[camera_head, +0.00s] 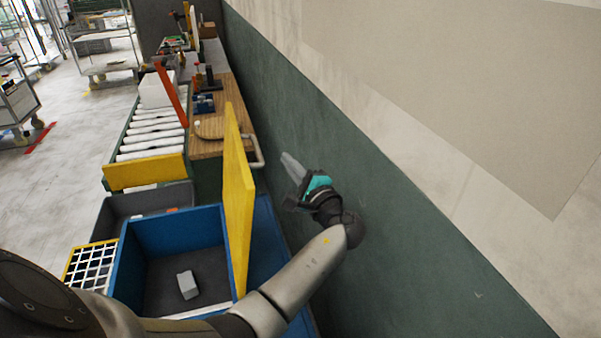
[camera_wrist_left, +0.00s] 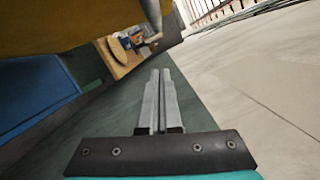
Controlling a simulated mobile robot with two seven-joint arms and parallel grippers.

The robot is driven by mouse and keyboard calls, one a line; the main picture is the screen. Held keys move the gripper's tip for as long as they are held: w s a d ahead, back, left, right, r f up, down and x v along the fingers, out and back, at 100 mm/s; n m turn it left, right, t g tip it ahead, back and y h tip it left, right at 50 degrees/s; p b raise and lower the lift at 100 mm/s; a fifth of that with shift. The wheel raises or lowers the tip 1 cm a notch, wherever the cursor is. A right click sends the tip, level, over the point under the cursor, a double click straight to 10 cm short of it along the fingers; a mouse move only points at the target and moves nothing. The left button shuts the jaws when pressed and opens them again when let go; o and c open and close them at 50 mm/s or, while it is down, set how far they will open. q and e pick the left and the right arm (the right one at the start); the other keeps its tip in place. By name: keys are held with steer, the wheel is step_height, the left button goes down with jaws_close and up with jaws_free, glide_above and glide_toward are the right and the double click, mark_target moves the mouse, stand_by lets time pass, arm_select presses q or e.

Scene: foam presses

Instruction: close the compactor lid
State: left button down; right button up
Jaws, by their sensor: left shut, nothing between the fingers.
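The compactor (camera_head: 168,232) is an open blue box at the bottom left of the head view, with a grey block (camera_head: 187,285) on its dark floor. Its yellow lid (camera_head: 238,195) stands upright along the right side of the box. In the left wrist view the lid (camera_wrist_left: 75,22) fills the upper left. My left gripper (camera_head: 287,159) is shut and empty, to the right of the lid, between it and the wall. Its fingers also show side by side in the left wrist view (camera_wrist_left: 161,75). My left arm passes over the near end of the box. My right gripper is not in view.
A grey bar handle (camera_head: 257,154) sticks out beside the lid. A roller conveyor (camera_head: 152,135) with a yellow end board and a wooden bench (camera_head: 221,100) stand beyond the box. The green and beige wall (camera_head: 400,190) bounds the right. Wheeled racks stand at the far left.

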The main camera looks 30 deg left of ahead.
arm_select(q)
steer(key=a, duration=0.1)
steer(key=s+a+r+p, duration=0.1)
steer(key=s+a+p, duration=0.1)
steer(key=shift+s+a+r, duration=0.1)
steer(key=shift+s+r, duration=0.15)
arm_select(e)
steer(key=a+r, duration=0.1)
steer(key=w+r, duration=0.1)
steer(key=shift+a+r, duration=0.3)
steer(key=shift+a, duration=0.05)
arm_select(q)
steer(key=shift+a, duration=0.1)
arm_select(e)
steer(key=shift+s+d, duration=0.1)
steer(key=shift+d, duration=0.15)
